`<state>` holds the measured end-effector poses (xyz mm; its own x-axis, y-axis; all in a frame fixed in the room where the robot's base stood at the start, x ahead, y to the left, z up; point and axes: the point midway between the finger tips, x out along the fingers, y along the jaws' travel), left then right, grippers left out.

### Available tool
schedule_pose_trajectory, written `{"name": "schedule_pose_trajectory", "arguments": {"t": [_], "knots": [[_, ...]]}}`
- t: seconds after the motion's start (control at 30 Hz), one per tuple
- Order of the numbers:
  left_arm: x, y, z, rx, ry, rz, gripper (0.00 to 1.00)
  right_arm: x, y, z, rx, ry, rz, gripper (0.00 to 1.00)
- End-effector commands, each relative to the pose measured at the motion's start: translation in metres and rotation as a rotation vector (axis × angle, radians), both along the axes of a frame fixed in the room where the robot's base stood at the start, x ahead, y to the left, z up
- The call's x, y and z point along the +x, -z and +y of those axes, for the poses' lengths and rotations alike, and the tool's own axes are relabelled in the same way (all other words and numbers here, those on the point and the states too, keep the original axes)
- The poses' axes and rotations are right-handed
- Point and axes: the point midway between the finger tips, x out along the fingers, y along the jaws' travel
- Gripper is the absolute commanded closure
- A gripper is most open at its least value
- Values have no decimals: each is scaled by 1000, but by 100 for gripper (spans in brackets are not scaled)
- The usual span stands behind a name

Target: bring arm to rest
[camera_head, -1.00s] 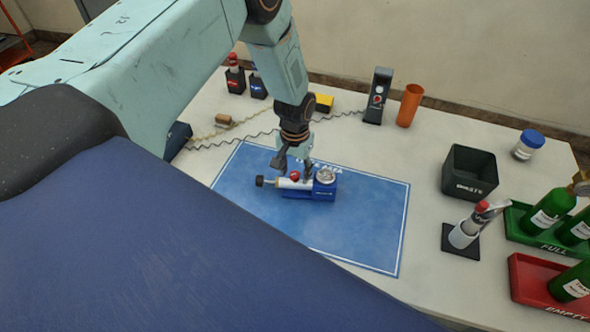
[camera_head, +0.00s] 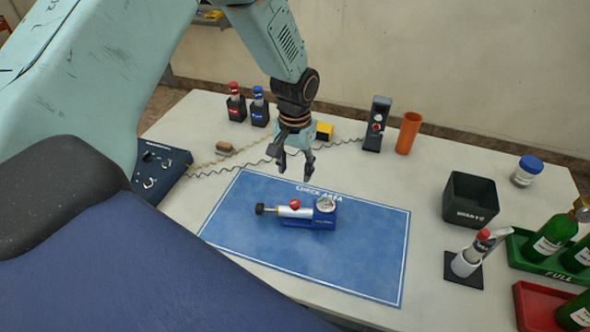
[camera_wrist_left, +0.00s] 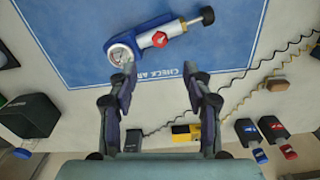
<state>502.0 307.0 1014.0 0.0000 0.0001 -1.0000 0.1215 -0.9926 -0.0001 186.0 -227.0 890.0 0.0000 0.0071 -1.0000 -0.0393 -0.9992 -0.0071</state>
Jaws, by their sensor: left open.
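My left gripper (camera_head: 295,167) is open and empty, with its fingers pointing down above the far edge of the blue check-area mat (camera_head: 362,246). In the left wrist view its two fingers (camera_wrist_left: 160,82) stand wide apart with nothing between them. A blue regulator device (camera_head: 323,214) with a silver barrel, red knob, black end knob and round gauge lies on the mat, nearer than the gripper. The device also shows in the left wrist view (camera_wrist_left: 150,36), apart from the fingers. My right gripper is not in view.
A black waste bin (camera_head: 470,200), a stand with a red-topped item (camera_head: 467,262), a green tray (camera_head: 520,246) and a red tray (camera_head: 535,305) with green bottles are at the right. An orange cup (camera_head: 408,134) and black upright unit (camera_head: 377,125) stand at the back. A control box (camera_head: 160,170) is left.

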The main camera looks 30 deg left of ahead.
Motion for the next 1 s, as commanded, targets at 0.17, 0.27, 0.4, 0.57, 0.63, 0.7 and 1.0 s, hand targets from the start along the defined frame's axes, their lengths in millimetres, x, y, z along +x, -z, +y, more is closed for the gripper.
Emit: {"name": "schedule_pose_trajectory", "arguments": {"t": [0.17, 0.27, 0.4, 0.57, 0.63, 0.7, 1.0], "knots": [[0, 0, 0, 0, 0, 0, 50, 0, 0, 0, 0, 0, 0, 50], [0, 0, 0, 0, 0, 0, 50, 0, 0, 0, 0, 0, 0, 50], [-4, 5, -2, -3, 3, 3, 50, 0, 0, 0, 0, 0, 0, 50], [-44, 48, -26, -31, 25, 12, 50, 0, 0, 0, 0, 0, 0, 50], [-75, 74, -41, -47, 38, 15, 50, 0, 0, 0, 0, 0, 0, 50], [-110, 96, -54, -58, 45, 15, 50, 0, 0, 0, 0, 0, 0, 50], [-248, 134, -80, -50, 61, 12, 50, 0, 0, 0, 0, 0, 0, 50]]}}
